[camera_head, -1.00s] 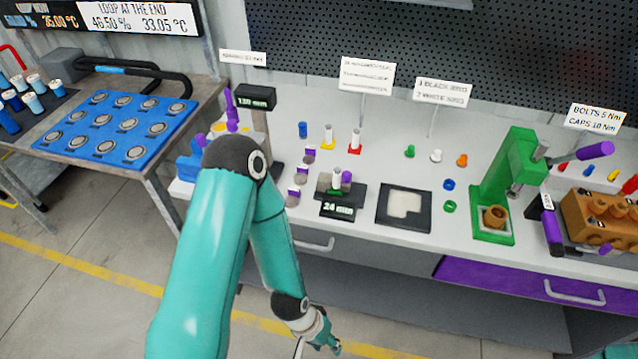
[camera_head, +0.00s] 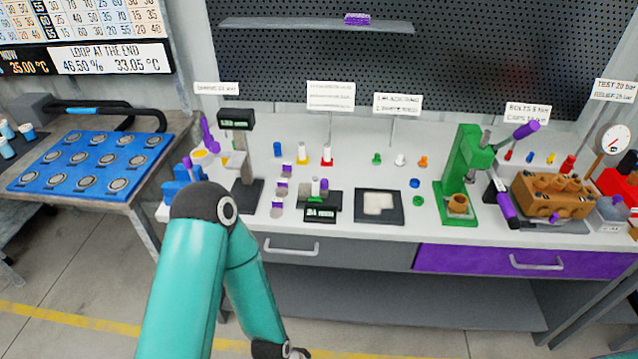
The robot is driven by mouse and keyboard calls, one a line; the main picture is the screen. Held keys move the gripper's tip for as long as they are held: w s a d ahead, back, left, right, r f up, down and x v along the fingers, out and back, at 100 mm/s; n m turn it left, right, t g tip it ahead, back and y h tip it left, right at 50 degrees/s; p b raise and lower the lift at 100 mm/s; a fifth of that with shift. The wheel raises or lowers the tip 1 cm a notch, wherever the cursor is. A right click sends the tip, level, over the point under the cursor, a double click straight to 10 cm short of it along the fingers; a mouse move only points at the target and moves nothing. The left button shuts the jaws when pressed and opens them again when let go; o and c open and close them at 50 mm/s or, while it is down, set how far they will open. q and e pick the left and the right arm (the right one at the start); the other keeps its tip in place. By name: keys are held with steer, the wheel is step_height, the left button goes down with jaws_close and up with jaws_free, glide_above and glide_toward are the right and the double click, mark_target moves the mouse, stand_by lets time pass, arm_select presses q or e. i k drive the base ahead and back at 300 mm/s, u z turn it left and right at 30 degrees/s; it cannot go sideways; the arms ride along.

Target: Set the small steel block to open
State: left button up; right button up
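I cannot single out the small steel block with certainty. A small grey fixture (camera_head: 315,198) with a green part and a purple knob sits on a dark base with a display, on the white workbench (camera_head: 345,229). Several small grey pieces with purple parts (camera_head: 279,197) stand in a row just left of it. Their settings are too small to read. One teal arm of mine rises from the bottom left and bends down again in front of the bench. Its wrist is at the bottom edge, and its gripper is out of the frame. My other gripper is not in view.
A black tray with a pale inset (camera_head: 391,206) lies mid-bench. A green press (camera_head: 463,150) and an orange-brown pump block (camera_head: 553,195) stand to the right. A blue pad with round discs (camera_head: 92,160) lies on the left table. A dark display stand (camera_head: 243,160) stands behind my arm.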

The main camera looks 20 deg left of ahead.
mark_target(324, 182)
steer(key=z, duration=0.1)
steer(key=i, duration=0.9)
steer(key=u, duration=0.1)
